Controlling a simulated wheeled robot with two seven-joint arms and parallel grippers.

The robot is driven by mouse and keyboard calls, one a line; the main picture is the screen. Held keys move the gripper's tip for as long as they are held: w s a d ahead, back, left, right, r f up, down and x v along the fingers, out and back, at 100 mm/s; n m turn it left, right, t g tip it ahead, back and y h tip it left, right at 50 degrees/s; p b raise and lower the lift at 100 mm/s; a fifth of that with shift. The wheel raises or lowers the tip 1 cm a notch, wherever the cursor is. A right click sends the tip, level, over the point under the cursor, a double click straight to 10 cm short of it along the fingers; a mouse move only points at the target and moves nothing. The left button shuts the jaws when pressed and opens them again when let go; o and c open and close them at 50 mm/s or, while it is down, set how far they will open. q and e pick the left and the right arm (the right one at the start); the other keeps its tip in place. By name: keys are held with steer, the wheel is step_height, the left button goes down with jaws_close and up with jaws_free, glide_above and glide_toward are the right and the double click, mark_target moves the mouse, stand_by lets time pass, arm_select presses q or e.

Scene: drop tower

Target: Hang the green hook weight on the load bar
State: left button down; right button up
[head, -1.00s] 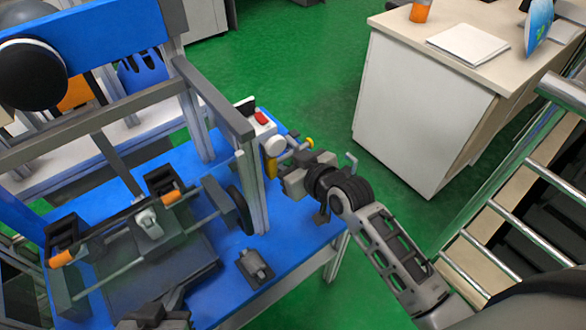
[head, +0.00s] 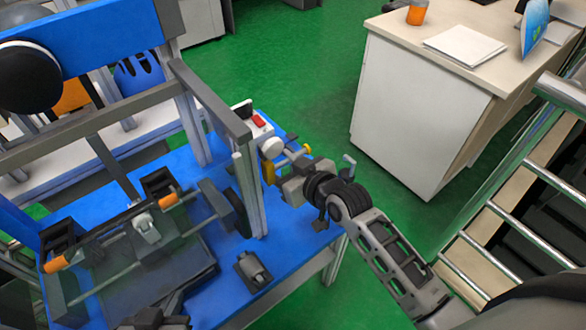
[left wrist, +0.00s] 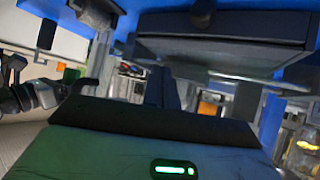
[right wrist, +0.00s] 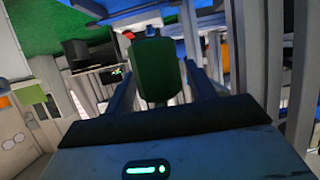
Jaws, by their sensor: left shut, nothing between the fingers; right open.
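In the right wrist view a green block-like body, which looks like the green hook weight (right wrist: 157,72), shows ahead between the two fingers of my right gripper. That gripper is open and not clamped on it. In the head view my right gripper (head: 288,182) is at the table's right edge, beside a yellow piece (head: 268,172) and a rod with a yellow knob (head: 307,149); I cannot tell whether this rod is the load bar. The green weight is hidden there. My left gripper (head: 168,305) is shut and empty at the bottom of the head view.
The blue table (head: 290,250) carries a grey upright frame (head: 250,195), a fixture with orange-ended rods (head: 145,235) and a small grey clamp-like part (head: 253,269). A white box with a red button (head: 258,121) stands behind the frame. A white cabinet (head: 415,110) stands right.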

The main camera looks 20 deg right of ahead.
steer(key=v, duration=1.5)
steer(key=s+a+f+g, duration=0.1)
steer(key=s+f, duration=0.2)
steer(key=f, duration=0.2)
steer(key=s+a+f+m+g+h, duration=0.1)
steer(key=s+a+f, duration=0.1)
steer(key=f, duration=0.4)
steer(key=shift+s+a+f+p, duration=0.15)
steer(key=shift+s+a+p, duration=0.2)
steer(key=shift+s, duration=0.35)
steer(key=shift+d, duration=0.1)
stand_by(0.3)
